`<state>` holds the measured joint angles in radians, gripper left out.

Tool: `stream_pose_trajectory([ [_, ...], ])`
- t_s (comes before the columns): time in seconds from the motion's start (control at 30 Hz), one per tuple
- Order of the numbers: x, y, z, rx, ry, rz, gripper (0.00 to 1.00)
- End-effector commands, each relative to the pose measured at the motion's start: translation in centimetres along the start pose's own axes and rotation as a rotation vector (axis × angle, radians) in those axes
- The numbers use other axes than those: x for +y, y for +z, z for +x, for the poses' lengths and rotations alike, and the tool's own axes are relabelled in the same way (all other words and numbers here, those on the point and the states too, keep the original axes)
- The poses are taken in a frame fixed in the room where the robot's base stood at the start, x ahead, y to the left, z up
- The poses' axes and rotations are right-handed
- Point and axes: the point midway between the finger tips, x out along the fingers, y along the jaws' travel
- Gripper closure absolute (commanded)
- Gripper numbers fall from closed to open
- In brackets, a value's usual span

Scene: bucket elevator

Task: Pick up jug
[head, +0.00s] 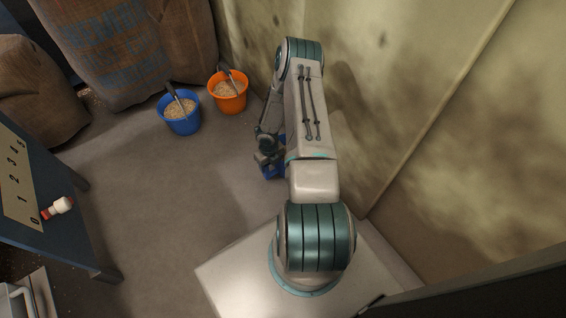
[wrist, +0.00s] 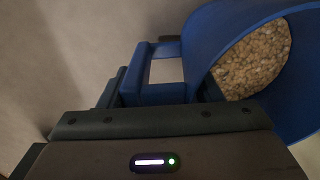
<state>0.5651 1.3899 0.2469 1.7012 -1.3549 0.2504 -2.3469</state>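The jug (head: 272,172) is blue and sits low beside the wall, mostly hidden under my arm and gripper in the head view. In the wrist view the blue jug (wrist: 300,85) is large at the right, with tan grain or pellets inside. Its blue handle (wrist: 152,92) has a squared loop and points left toward the middle of the view. My gripper (head: 267,155) is down at the jug. In the wrist view its dark parts lie right against the handle; the fingertips are largely hidden, so its opening is unclear.
A blue bucket (head: 180,112) and an orange bucket (head: 229,92), both with grain and a scoop, stand on the floor at the upper left. Sacks (head: 115,45) are behind them. A blue table (head: 75,232) is at the left. The stained wall (head: 430,110) is close on the right.

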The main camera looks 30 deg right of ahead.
Motion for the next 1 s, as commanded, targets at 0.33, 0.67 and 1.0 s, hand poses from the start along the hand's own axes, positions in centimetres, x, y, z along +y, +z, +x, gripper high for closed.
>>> stream_pose_trajectory([
  [0.33,0.2,0.1,-0.1,-0.001,0.004,-0.001,1.0],
  [0.67,0.5,0.1,-2.1,-0.001,0.001,-0.001,1.0],
  [1.0,0.4,0.1,-7.8,-0.002,0.0,-0.001,1.0],
])
